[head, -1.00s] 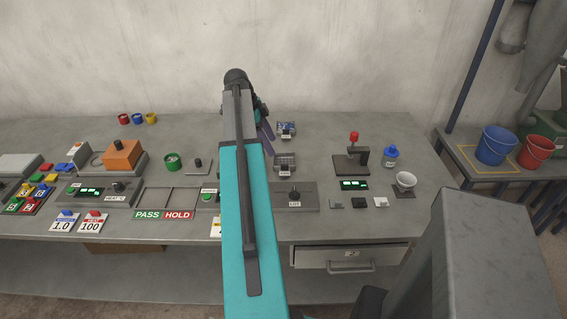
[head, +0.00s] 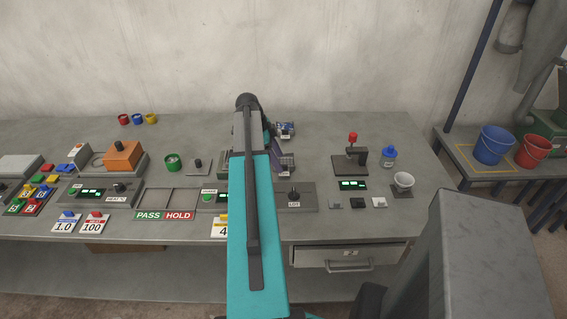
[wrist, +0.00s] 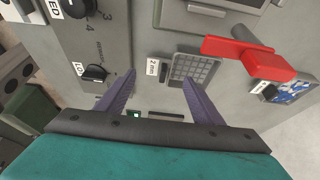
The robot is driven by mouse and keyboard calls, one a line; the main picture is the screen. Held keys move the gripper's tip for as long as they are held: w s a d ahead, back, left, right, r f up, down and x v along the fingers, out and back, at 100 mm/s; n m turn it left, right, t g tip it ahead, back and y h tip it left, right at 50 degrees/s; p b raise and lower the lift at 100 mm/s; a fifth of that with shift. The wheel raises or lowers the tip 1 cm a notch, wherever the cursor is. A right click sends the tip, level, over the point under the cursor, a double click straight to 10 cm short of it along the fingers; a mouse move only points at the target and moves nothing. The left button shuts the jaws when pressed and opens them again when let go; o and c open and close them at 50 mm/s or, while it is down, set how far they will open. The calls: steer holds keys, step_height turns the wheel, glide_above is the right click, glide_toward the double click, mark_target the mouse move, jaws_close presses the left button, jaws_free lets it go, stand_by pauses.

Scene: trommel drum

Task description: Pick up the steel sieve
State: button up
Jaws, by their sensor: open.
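The steel sieve (wrist: 193,70) is a small grey square with a grid of mesh and a "2 mm" tag at its side. It lies on the bench and shows in the head view (head: 287,167), partly covered by my arm. My gripper (wrist: 160,76) is open and empty, its two purple fingers pointing at the bench. In the wrist view the tag is between the fingertips and the mesh is just past the right fingertip. I cannot tell how high the fingertips are. In the head view the gripper is mostly hidden behind my arm.
A blue tagged piece (head: 286,129) lies behind the sieve. A dial panel (head: 300,197) is in front of it. A red piece (wrist: 250,60) juts close to the sieve in the wrist view. Bare bench lies right of the sieve.

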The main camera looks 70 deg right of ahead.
mark_target(286, 171)
steer(key=shift+p+x, duration=0.8)
steer(key=shift+x, duration=0.35)
steer(key=shift+p+x, duration=0.35)
steer(key=shift+x, duration=1.1)
steer(key=shift+s, duration=0.1)
steer(key=shift+r, duration=0.1)
jaws_close()
